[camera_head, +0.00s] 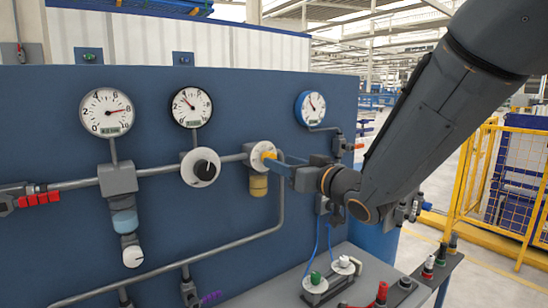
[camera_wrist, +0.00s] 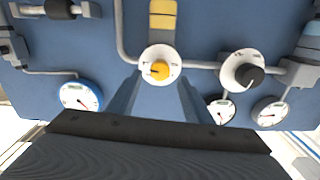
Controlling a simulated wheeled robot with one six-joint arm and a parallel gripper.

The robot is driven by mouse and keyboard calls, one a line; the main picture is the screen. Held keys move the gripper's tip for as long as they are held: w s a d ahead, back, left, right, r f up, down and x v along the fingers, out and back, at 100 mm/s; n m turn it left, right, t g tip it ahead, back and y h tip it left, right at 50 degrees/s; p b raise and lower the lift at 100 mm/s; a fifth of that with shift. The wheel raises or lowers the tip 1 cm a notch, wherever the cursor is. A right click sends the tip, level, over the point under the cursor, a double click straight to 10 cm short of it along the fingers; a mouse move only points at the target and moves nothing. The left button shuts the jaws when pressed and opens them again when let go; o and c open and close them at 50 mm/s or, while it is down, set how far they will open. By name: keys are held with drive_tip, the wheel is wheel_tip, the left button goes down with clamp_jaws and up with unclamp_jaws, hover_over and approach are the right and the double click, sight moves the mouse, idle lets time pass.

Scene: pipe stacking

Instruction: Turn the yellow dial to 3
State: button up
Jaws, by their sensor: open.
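The yellow dial (camera_head: 269,155) sits on a round white plate on the blue panel, above a yellow cylinder. In the wrist view, which looks upside down, the yellow dial (camera_wrist: 160,71) is between my finger tips. Its mark and the scale numbers are too small to read. My gripper (camera_head: 278,164) is open and reaches the dial from the right. In the wrist view my gripper (camera_wrist: 160,80) has one finger on each side of the dial. I cannot tell whether the fingers touch it.
A black dial (camera_head: 204,168) is left of the yellow one. Gauges (camera_head: 107,112), (camera_head: 192,107) and a blue-rimmed gauge (camera_head: 310,108) hang above. A pipe (camera_head: 230,238) curves below. A grey bench (camera_head: 270,290) with coloured knobs stands at the lower right.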

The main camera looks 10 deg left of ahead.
drive_tip(key=shift+p+x, duration=0.65)
drive_tip(key=shift+x, duration=1.55)
drive_tip(key=c, duration=1.1)
drive_tip(key=shift+o, duration=0.2)
drive_tip(key=shift+f+n+b, duration=0.15)
drive_tip(key=shift+n+b, duration=0.15)
drive_tip(key=shift+b, duration=0.3)
drive_tip(key=n+b, duration=0.9)
drive_tip(key=b, duration=0.2)
